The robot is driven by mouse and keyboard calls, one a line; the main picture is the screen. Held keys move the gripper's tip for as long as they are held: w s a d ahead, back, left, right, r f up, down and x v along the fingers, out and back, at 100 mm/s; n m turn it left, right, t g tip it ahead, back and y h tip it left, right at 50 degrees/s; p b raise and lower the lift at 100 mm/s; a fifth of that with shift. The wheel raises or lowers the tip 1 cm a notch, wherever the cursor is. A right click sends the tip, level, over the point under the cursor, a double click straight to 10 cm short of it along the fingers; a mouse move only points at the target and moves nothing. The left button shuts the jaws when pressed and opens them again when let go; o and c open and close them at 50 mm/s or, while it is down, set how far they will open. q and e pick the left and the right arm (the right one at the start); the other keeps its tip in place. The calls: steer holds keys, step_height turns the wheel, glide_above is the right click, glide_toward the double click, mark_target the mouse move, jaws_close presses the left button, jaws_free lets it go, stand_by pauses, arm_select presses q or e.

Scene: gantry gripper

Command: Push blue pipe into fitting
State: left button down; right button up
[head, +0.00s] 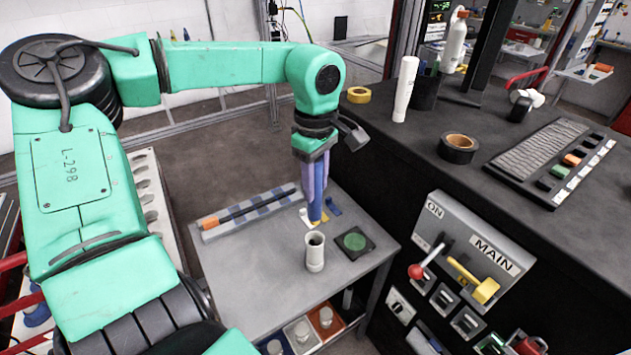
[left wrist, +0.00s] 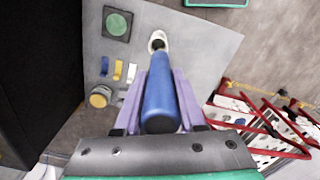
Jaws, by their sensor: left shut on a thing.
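My left gripper (head: 312,185) is shut on the blue pipe (head: 318,197), which hangs upright between its purple fingers above the grey table. The white fitting (head: 315,255) stands upright on the table, its dark round mouth facing up. In the head view the pipe's lower end is a little above and behind the fitting's mouth, with a small gap in the picture. In the left wrist view the pipe (left wrist: 158,95) points away toward the fitting (left wrist: 158,40), and its far end overlaps the near side of the mouth. Contact cannot be told. My right gripper is not in view.
On the table (head: 245,270), a black pad with a green disc (head: 354,241) lies right of the fitting. A grey rack with an orange end (head: 209,223) lies to the left. A dark bench with a MAIN switch panel (head: 478,250) stands close on the right.

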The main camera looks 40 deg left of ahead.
mark_target(316, 203)
arm_select(q)
steer(key=f+b, duration=0.2)
steer(key=f, duration=0.1)
steer(key=f+b, duration=0.1)
steer(key=shift+w+a+f, duration=0.3)
steer(key=shift+w+f, duration=0.05)
steer(key=shift+w, duration=0.05)
steer(key=shift+s+d+f+b, duration=0.1)
steer(key=shift+s+f+b, duration=0.05)
steer(key=shift+f+b, duration=0.5)
stand_by(0.8)
steer(key=shift+f+b, duration=0.4)
steer(key=shift+b, duration=0.15)
